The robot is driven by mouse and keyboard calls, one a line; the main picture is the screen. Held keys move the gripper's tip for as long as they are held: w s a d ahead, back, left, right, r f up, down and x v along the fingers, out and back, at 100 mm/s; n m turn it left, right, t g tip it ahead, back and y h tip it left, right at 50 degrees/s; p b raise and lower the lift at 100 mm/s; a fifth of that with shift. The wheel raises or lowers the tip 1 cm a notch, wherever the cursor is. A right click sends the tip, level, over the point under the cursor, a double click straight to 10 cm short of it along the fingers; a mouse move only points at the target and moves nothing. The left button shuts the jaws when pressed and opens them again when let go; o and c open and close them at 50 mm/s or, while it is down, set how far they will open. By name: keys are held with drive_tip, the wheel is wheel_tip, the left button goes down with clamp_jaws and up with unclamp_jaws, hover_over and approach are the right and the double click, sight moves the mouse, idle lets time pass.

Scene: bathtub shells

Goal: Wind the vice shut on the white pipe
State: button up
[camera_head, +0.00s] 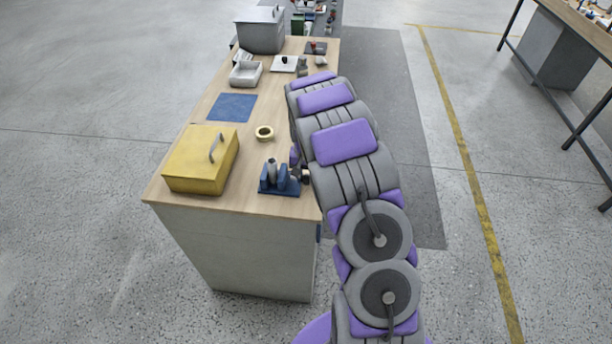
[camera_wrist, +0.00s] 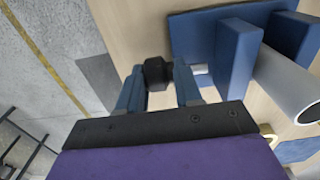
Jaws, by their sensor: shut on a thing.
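The blue vice (camera_head: 279,182) stands near the front right corner of the workbench. In the wrist view its two blue jaws (camera_wrist: 237,58) stand either side of the white pipe (camera_wrist: 287,86). Whether the near jaw touches the pipe I cannot tell. A black knob (camera_wrist: 157,74) sits at the end of the vice's pale screw (camera_wrist: 201,69). My gripper (camera_wrist: 158,84) is shut on this knob, with one blue finger on each side. In the head view my arm hides most of the gripper.
On the workbench (camera_head: 240,202) a yellow box (camera_head: 200,160) with a handle stands left of the vice.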

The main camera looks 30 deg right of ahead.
drive_tip(key=shift+c, duration=0.5)
drive_tip(key=shift+s, duration=0.15)
drive_tip(key=shift+t+h, duration=0.3)
drive_tip(key=shift+t, duration=0.1)
drive_tip(key=t, duration=0.1)
drive_tip(key=t+h, duration=0.2)
drive_tip(key=shift+s+a+f+b, duration=0.2)
drive_tip(key=shift+s+f+b, duration=0.05)
drive_tip(key=shift+s+b, duration=0.1)
drive_tip(key=t+h+b, duration=0.1)
drive_tip(key=t+h, duration=0.1)
drive_tip(key=t, duration=0.1)
drive_tip(key=shift+s+a+f+b, duration=0.1)
drive_tip(key=shift+f+b, duration=0.1)
drive_tip(key=shift+b, duration=0.15)
drive_tip(key=shift+s+f+t+h+b, duration=0.15)
drive_tip(key=shift+s+t+h+b, duration=0.05)
drive_tip(key=shift+t+h+b, duration=0.7)
